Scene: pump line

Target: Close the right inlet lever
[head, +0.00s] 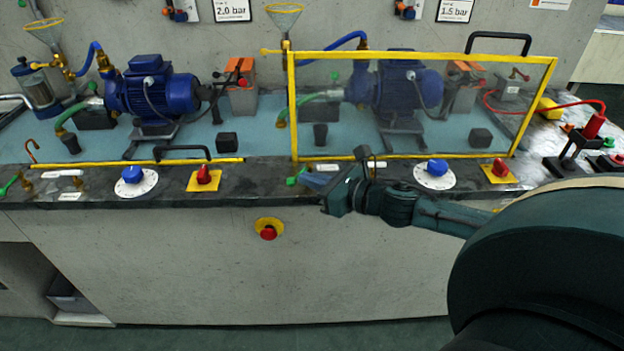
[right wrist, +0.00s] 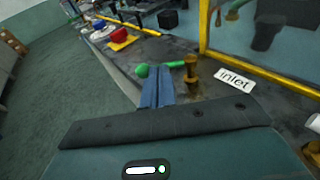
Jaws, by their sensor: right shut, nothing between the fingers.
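The right inlet lever (head: 296,178) is a small green handle at the front edge of the bench, below the left end of the yellow-framed guard. In the right wrist view the green lever (right wrist: 162,66) ends in a round knob and extends left from a brass valve (right wrist: 191,72). A white "inlet" label (right wrist: 235,79) lies right of the valve. My right gripper (head: 314,182) is shut and empty, its blue fingertips (right wrist: 156,78) right at the lever's near side. I cannot tell whether they touch it. My left gripper is not in view.
The yellow-framed clear guard (head: 420,156) stands over the right pump (head: 409,88), just behind the lever. A blue knob (head: 434,168) and a red switch (head: 499,168) sit right along the edge. A red emergency button (head: 268,231) is on the bench front below.

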